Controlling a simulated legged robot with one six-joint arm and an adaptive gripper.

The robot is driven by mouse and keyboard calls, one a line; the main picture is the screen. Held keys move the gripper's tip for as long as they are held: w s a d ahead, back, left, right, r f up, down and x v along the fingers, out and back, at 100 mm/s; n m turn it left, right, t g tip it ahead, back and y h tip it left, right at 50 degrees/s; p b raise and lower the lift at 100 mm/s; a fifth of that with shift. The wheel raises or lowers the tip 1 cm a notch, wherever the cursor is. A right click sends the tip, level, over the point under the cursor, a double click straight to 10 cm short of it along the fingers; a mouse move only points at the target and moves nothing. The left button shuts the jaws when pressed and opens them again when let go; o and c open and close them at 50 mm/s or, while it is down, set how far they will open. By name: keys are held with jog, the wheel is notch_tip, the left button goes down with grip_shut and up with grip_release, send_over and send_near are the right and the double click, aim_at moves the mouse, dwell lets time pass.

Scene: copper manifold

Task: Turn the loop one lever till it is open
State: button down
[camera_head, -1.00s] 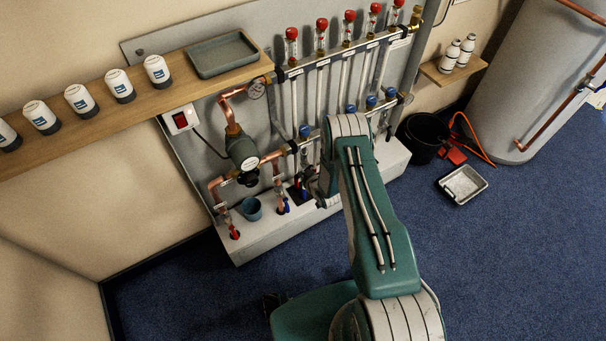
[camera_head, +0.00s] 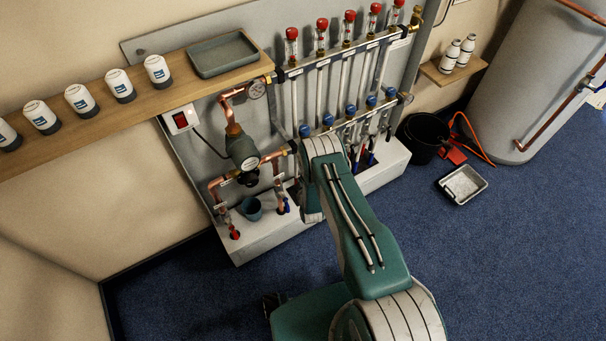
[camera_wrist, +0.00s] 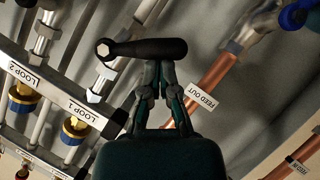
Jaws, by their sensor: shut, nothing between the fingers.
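The loop one lever (camera_wrist: 150,48) is a black handle on a silver hexagonal hub in the wrist view. It lies sideways, at an angle to its slanting pipe, with its free end to the right. The white LOOP 1 label (camera_wrist: 86,111) is below left of the hub. My gripper (camera_wrist: 159,68) is shut and empty, with its fingertips at the lever's lower side. They look very near or touching; contact is not certain. In the head view my arm hides the gripper and this lever.
The LOOP 2 label (camera_wrist: 25,73) and its pipe are to the left in the wrist view. A copper pipe labelled FEED OUT (camera_wrist: 202,96) runs close on the right. The blue floor at right is mostly clear.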

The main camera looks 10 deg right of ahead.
jog(key=shift+w+d+f+n+t+h, duration=0.15)
jog(key=shift+d+f+n+h, duration=0.15)
jog(key=shift+d+f, duration=0.3)
jog(key=shift+w+d+f+n+t+h, duration=0.2)
jog(key=shift+d+f+n, duration=0.15)
jog(key=shift+f, duration=0.5)
jog(key=shift+w+d+f+n+t+h, duration=0.2)
jog(key=shift+d+f+n, duration=0.15)
jog(key=shift+d+f, duration=0.25)
jog(key=shift+f, duration=0.15)
jog(key=shift+s+a, duration=0.1)
